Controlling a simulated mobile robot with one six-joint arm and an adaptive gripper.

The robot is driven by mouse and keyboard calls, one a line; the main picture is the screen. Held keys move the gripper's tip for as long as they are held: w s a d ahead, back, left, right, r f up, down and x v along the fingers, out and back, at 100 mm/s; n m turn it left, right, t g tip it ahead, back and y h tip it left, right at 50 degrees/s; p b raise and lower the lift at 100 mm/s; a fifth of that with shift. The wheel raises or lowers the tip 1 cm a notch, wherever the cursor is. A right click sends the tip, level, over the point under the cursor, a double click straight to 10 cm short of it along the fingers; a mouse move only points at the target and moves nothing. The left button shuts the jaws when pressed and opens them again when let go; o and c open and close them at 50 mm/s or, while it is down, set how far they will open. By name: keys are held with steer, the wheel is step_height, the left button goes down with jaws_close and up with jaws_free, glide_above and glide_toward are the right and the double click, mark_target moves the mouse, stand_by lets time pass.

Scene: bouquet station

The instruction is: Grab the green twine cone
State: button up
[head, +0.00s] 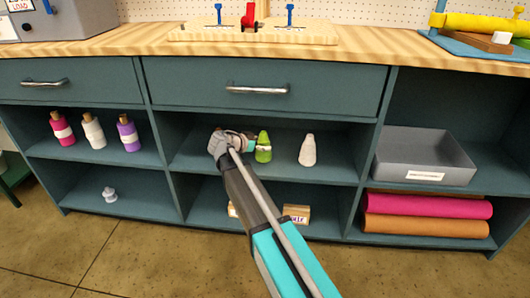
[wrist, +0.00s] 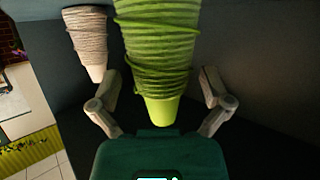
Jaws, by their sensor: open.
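The green twine cone (head: 263,149) stands upright on the upper shelf of the middle cabinet bay. My gripper (head: 250,144) is at its left side in the head view. In the wrist view the cone (wrist: 155,55) appears upside down and fills the space between the two fingers. My gripper (wrist: 160,90) is open, with one finger on each side of the cone. A dark gap shows at the right finger; the left finger is close to the cone's edge, and I cannot tell whether it touches.
A white-grey twine cone (head: 307,150) stands to the right on the same shelf; it also shows in the wrist view (wrist: 88,40). Shelf dividers bound the bay, and a drawer (head: 262,84) is above. Several bottles (head: 94,131) stand in the left bay, and a grey bin (head: 424,157) is at right.

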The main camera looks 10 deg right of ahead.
steer(key=shift+b+x, duration=0.35)
steer(key=shift+x, duration=1)
steer(key=c, duration=1.2)
steer(key=shift+r, duration=0.15)
step_height(320, 180, up, 3)
steer(key=p, duration=0.3)
steer(key=shift+s+a+r+p, duration=0.75)
steer(key=shift+s+r+p, duration=0.9)
steer(key=shift+s, duration=0.55)
steer(key=shift+s+a+r+p, duration=0.75)
steer(key=shift+s+r+p, duration=0.9)
steer(key=shift+s, duration=0.6)
steer(key=shift+s+a+r+p, duration=0.7)
steer(key=shift+s+r+p, duration=0.95)
steer(key=shift+s, duration=0.55)
